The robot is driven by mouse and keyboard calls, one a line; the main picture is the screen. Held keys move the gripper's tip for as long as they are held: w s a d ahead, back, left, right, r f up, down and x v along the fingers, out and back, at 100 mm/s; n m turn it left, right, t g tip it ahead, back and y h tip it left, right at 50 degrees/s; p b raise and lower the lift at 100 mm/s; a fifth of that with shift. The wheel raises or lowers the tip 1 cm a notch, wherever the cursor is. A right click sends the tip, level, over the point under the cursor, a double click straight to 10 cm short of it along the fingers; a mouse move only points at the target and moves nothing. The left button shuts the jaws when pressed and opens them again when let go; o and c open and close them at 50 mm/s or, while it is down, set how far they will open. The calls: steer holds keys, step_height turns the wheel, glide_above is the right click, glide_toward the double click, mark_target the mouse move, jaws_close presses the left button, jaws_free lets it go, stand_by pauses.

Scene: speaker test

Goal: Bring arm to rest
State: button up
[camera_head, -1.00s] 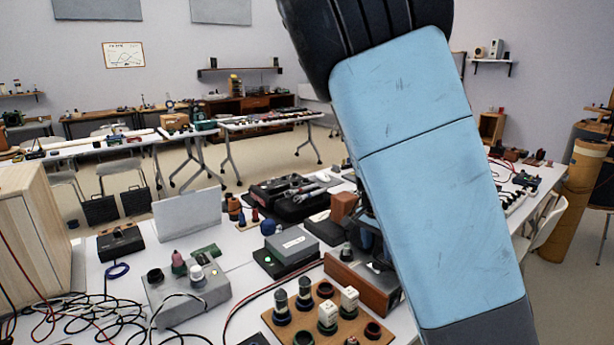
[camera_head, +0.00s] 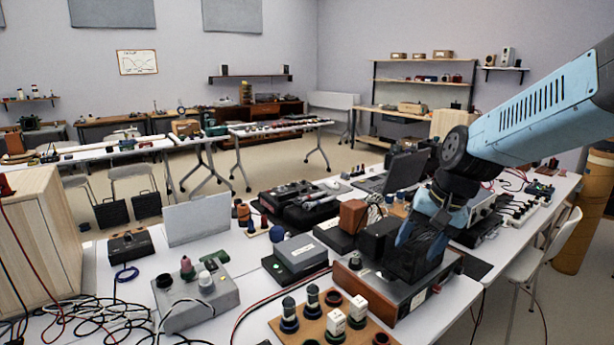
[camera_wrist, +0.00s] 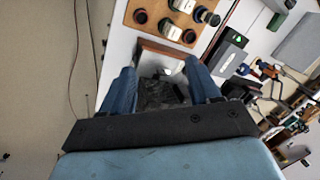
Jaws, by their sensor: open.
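My gripper (camera_head: 420,240) is at the right of the head view, pointing down over the wooden-sided amplifier box (camera_head: 395,293). Its two blue fingers are spread apart, and they also show in the wrist view (camera_wrist: 160,68). A dark block (camera_wrist: 160,94), perhaps a small speaker, lies between and below the fingers in the wrist view. In the head view this dark block (camera_head: 413,262) stands on top of the amplifier box. I cannot tell whether the fingers touch it. My arm reaches in from the right edge.
A tan board (camera_head: 318,328) with jars and knobs lies in front of the amplifier. A grey device (camera_head: 300,250), an open laptop (camera_head: 400,170) and a grey box (camera_head: 195,300) with loose cables share the white table. A chair (camera_head: 530,260) stands at right.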

steer(key=s+r+n+t+h, duration=0.2)
steer(key=s+r+n+t, duration=0.1)
steer(key=s+r, duration=0.5)
steer(key=s+d+n, duration=0.1)
steer(key=s, duration=0.2)
steer(key=shift+s+r+h, duration=0.25)
steer(key=shift+h, duration=0.15)
steer(key=shift+c, duration=0.2)
stand_by(2.8)
